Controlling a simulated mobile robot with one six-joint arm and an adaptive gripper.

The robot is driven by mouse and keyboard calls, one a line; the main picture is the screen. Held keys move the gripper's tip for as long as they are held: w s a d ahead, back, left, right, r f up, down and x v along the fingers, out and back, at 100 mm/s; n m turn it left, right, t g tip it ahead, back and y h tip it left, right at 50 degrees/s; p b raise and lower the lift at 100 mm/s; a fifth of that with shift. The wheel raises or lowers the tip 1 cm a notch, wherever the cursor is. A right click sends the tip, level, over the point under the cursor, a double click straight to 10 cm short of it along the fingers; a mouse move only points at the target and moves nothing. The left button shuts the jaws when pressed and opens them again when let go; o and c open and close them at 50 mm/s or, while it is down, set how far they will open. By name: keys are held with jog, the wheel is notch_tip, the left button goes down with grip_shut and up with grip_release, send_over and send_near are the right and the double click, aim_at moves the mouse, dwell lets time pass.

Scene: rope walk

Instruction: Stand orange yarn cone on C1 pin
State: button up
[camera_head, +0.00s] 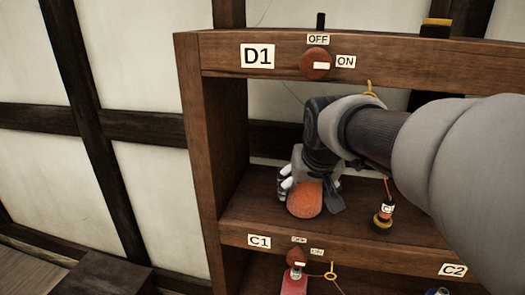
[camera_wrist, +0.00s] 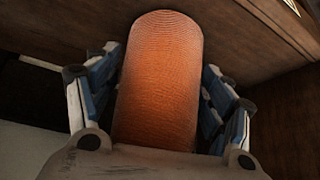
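The orange yarn cone (camera_head: 305,199) is at the shelf bay above the C1 label (camera_head: 259,241). In the wrist view the cone (camera_wrist: 160,85) stands out between the two fingers. My gripper (camera_head: 308,185) reaches in from the right, its fingers closed against both sides of the cone; the fingers also show in the wrist view (camera_wrist: 160,62). I cannot tell whether the cone's base touches the shelf. No C1 pin is visible; the cone and gripper may hide it.
A small black-and-yellow piece marked C (camera_head: 384,215) with an orange thread stands on the shelf right of the cone. A red knob (camera_head: 296,257) and yellow ring (camera_head: 330,272) are at the shelf front. The D1 beam (camera_head: 225,58) runs above my arm; a side post (camera_head: 199,150) stands left.

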jog(key=shift+o, duration=0.6)
jog(key=shift+r, duration=0.3)
jog(key=p+v, duration=0.4)
jog(key=v, duration=0.7)
jog(key=s+f+g, duration=0.1)
jog(key=s+f, duration=0.6)
jog(key=s, duration=0.3)
jog(key=s+f+g, duration=0.1)
jog(key=s+f, duration=0.6)
jog(key=s, duration=0.4)
jog(key=shift+d+n, duration=0.2)
jog(key=shift+n, duration=0.2)
